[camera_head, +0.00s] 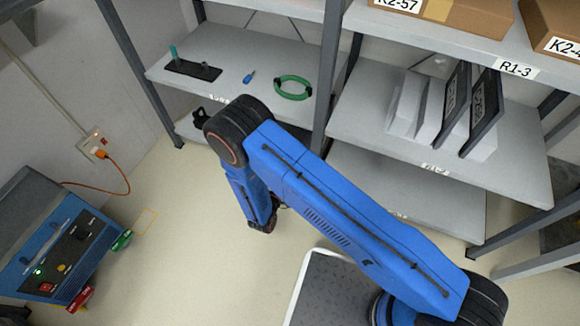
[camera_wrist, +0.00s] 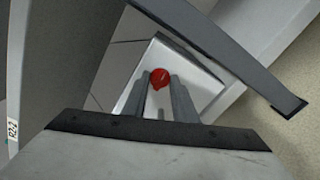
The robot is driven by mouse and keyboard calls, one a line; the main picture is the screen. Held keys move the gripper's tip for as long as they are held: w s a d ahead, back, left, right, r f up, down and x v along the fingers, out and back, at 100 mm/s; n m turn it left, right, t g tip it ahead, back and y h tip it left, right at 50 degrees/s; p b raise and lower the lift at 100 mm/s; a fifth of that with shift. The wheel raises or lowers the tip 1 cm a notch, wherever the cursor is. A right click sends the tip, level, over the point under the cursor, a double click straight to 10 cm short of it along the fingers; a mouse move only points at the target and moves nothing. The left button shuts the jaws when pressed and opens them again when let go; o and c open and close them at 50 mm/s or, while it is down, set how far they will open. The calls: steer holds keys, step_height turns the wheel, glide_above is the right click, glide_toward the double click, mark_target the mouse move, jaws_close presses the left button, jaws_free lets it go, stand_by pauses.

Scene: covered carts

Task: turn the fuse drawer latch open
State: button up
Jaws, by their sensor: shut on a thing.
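In the wrist view, a round red latch knob (camera_wrist: 160,77) with a small light mark on its face sits against a pale panel (camera_wrist: 200,88). My gripper (camera_wrist: 159,84) has one grey finger on each side of the knob and is shut on it. The fingers hide the knob's sides and part of the panel. In the head view, my blue arm reaches down near the shelves, and the knob and the fingertips cannot be made out there.
A grey bar (camera_wrist: 225,55) crosses close beside the panel in the wrist view. In the head view, a shelf (camera_head: 225,88) holds a green cable coil (camera_head: 293,88). A blue control box (camera_head: 65,250) stands at left. Pale floor (camera_head: 185,215) lies open between them.

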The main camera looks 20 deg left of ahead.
steer(key=o, duration=1)
steer(key=shift+o, duration=0.2)
steer(key=shift+s, duration=0.1)
steer(key=s+a, duration=0.1)
steer(key=s, duration=1.6)
steer(key=shift+a, duration=0.15)
steer(key=shift+s, duration=0.2)
